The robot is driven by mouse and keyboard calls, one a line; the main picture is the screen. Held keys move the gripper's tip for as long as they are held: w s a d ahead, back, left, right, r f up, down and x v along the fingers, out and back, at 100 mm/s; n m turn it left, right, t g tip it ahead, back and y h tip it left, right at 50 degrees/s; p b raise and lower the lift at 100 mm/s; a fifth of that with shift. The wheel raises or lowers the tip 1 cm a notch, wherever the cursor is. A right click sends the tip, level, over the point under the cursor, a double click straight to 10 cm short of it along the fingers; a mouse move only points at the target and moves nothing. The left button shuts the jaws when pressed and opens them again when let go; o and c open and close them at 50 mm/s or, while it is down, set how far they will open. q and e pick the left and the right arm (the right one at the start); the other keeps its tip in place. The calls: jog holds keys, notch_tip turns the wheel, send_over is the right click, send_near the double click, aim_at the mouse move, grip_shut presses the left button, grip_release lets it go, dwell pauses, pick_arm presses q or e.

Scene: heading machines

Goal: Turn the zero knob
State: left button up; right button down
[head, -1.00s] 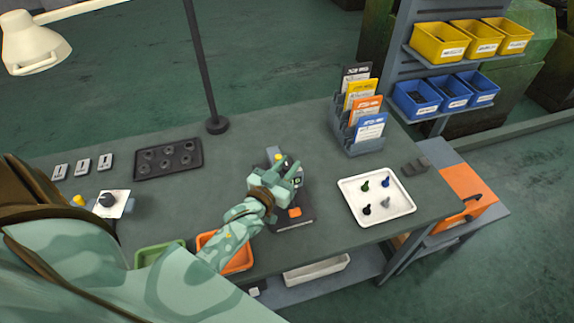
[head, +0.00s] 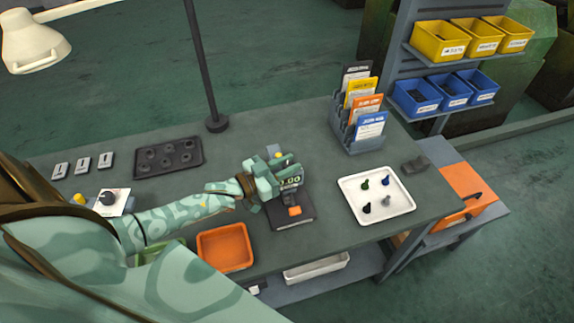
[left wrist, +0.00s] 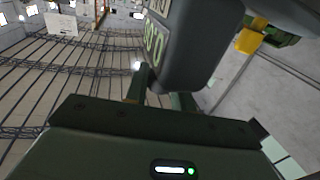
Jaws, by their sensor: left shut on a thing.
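A dark gauge stand (head: 297,219) with an orange block on its base stands mid-bench. Its display head (head: 292,181) shows lit digits, also seen up close in the left wrist view (left wrist: 178,50). My left gripper (head: 272,176) is at the left side of this head, shut on what appears to be the zero knob. The knob itself is hidden by the fingers and the head. In the left wrist view the fingers (left wrist: 160,92) reach up against the dark housing. My right gripper is out of view.
An orange tray (head: 225,229) lies left of the stand, and a white tray (head: 345,186) with several small pieces lies right. A card rack (head: 347,144), a dark tray (head: 139,170) and a black knob (head: 107,198) on a white card are also on the bench. A lamp pole (head: 203,80) rises behind.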

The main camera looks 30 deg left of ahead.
pick_arm(q)
jog(key=o, duration=1)
jog(key=shift+c, duration=0.2)
jog(key=v, duration=1.6)
jog(key=shift+s+a, duration=0.1)
jog(key=shift+a, duration=0.05)
